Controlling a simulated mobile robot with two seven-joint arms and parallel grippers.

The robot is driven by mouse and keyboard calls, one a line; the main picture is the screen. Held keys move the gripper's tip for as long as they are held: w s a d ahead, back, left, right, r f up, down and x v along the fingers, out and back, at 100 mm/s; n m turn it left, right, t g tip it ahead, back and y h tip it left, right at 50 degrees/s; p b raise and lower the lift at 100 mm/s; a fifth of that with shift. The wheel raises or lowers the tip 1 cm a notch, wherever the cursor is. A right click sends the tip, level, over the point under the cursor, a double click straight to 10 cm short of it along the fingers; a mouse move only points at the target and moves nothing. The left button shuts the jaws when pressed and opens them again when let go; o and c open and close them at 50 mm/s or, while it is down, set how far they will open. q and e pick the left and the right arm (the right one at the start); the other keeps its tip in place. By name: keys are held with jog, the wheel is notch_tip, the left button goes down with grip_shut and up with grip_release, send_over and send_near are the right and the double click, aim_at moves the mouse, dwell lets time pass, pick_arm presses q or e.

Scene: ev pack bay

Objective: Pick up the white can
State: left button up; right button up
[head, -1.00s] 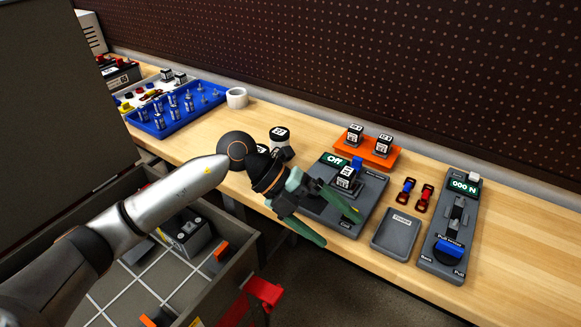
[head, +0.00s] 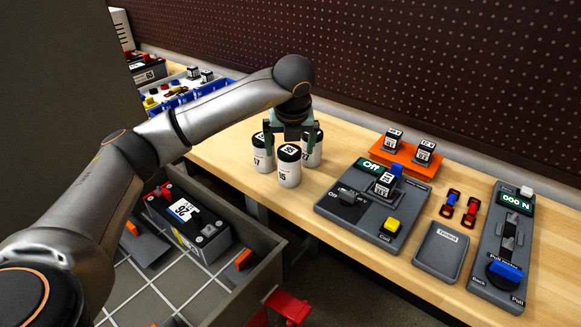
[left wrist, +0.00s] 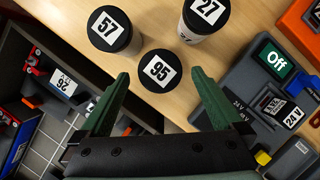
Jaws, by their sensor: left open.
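Three white cans with black lids stand upright together on the wooden bench. The front can (head: 289,170) has a lid marked 95, and it also shows in the left wrist view (left wrist: 159,71). The can marked 57 (head: 263,160) is to its left, and the can marked 27 (head: 313,150) is behind to its right. My left gripper (head: 290,140) is open and empty, pointing down above the cans. In the left wrist view its fingertips (left wrist: 160,77) lie on either side of the 95 lid, apart from it.
To the right are a grey box reading Off (head: 335,205), an orange stand (head: 405,158), a grey tray (head: 441,251) and a pull tester (head: 490,260). A battery (head: 188,222) sits in the grey open bin at lower left. A blue tray (head: 215,82) is behind my arm.

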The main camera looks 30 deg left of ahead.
pick_arm(q)
jog(key=shift+x, duration=3)
jog(key=shift+w+a+r, duration=0.1)
jog(key=shift+w, duration=0.1)
grip_shut()
jog(key=shift+r, duration=0.1)
